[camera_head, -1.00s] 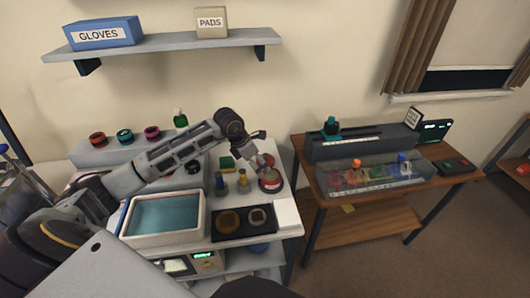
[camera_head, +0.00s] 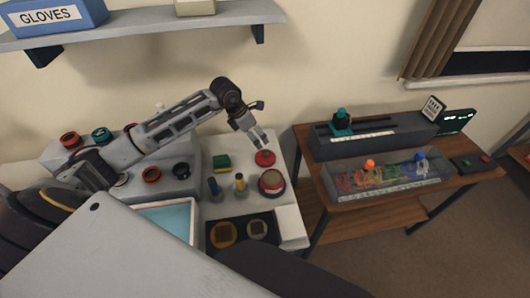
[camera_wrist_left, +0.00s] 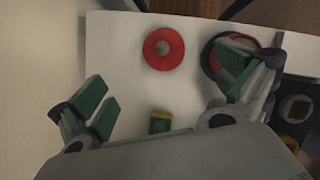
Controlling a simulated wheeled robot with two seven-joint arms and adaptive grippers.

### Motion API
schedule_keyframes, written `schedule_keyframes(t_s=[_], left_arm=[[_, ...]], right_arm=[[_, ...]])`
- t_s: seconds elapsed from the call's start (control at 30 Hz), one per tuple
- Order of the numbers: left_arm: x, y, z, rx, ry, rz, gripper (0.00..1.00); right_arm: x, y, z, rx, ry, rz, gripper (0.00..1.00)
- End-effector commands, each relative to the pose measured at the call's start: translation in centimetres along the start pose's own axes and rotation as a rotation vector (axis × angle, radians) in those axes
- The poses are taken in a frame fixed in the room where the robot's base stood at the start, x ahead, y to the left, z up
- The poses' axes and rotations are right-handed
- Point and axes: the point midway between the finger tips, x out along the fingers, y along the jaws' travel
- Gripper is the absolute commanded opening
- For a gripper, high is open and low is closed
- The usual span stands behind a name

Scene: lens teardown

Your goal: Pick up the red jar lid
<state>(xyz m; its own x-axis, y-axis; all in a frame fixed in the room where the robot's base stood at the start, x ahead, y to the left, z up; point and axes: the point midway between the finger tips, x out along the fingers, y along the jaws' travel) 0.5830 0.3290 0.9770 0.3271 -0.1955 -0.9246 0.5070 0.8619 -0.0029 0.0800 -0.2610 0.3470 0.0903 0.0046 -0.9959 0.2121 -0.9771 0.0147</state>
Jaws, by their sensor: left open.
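The red jar lid (camera_head: 265,158) lies on the white table just behind a jar with a red rim (camera_head: 271,181). In the left wrist view the lid (camera_wrist_left: 163,48) is a red disc with a paler knob in its middle, apart from the jar (camera_wrist_left: 222,50). My left gripper (camera_head: 261,144) is above and slightly behind the lid in the head view. In the wrist view its fingers (camera_wrist_left: 168,95) are wide apart with nothing between them; the right finger covers part of the jar. My right gripper is not in view.
A white block (camera_head: 291,225) is at the table's front right. A wooden table (camera_head: 400,208) stands right, across a gap.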

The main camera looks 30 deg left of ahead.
Motion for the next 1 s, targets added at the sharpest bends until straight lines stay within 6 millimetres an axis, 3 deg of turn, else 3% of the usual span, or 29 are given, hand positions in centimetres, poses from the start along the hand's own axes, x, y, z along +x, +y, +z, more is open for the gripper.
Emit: schedule_keyframes(t_s=[0.57, 1.0], left_arm=[[0.5, -0.1, 0.0, -0.001, 0.000, -0.002, 1.00], [5.2, -0.1, 0.0, -0.001, -0.001, -0.002, 1.00]], right_arm=[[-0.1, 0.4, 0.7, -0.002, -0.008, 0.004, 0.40], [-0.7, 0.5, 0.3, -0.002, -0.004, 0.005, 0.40]])
